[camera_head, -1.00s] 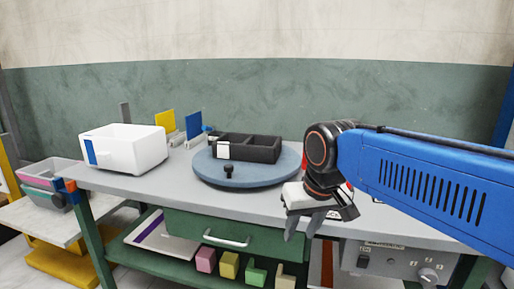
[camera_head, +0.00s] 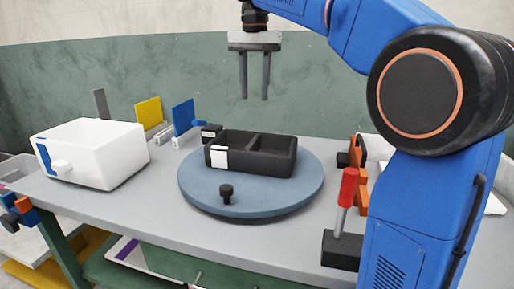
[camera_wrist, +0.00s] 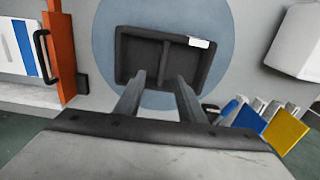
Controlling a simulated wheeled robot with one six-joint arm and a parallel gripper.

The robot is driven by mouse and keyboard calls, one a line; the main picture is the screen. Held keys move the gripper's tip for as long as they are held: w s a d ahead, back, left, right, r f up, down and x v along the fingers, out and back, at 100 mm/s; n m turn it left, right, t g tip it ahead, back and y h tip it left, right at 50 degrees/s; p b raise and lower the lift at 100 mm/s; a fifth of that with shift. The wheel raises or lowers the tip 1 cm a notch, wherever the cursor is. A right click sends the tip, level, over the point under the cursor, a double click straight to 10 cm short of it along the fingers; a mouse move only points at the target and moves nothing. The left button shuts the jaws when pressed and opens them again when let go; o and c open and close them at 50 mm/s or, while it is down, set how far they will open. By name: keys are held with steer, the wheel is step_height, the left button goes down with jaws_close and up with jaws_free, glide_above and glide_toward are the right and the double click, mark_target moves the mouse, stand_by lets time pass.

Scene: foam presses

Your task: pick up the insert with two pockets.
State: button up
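The black insert with two pockets (camera_head: 270,165) lies on the blue-grey round turntable (camera_head: 215,191) on the bench. A divider splits it into two open pockets, and a white label is on its front wall. In the wrist view the insert (camera_wrist: 186,67) lies beyond my fingertips, its divider running between the two fingers. My gripper (camera_head: 254,95) points down above the insert, with its fingers apart and nothing between them. The gripper also shows in the wrist view (camera_wrist: 153,78). The insert stands clear of the fingers in the head view.
A white box (camera_head: 95,152) stands at the left of the bench. Yellow (camera_head: 148,113) and blue (camera_head: 183,116) panels stand behind it. A red-handled lever (camera_head: 347,188) and orange fixture (camera_head: 358,170) stand to the right.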

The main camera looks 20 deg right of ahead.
steer(key=w, duration=0.1)
glide_above(253, 141)
steer(key=f, duration=1.1)
steer(key=shift+s+d+f, duration=0.1)
steer(key=shift+s+f, duration=0.2)
steer(key=shift+s, duration=0.05)
steer(key=shift+w+f, duration=0.2)
steer(key=shift+f, duration=1.1)
steer(key=shift+w+f, duration=0.15)
steer(key=shift+f, duration=1.15)
jaws_close()
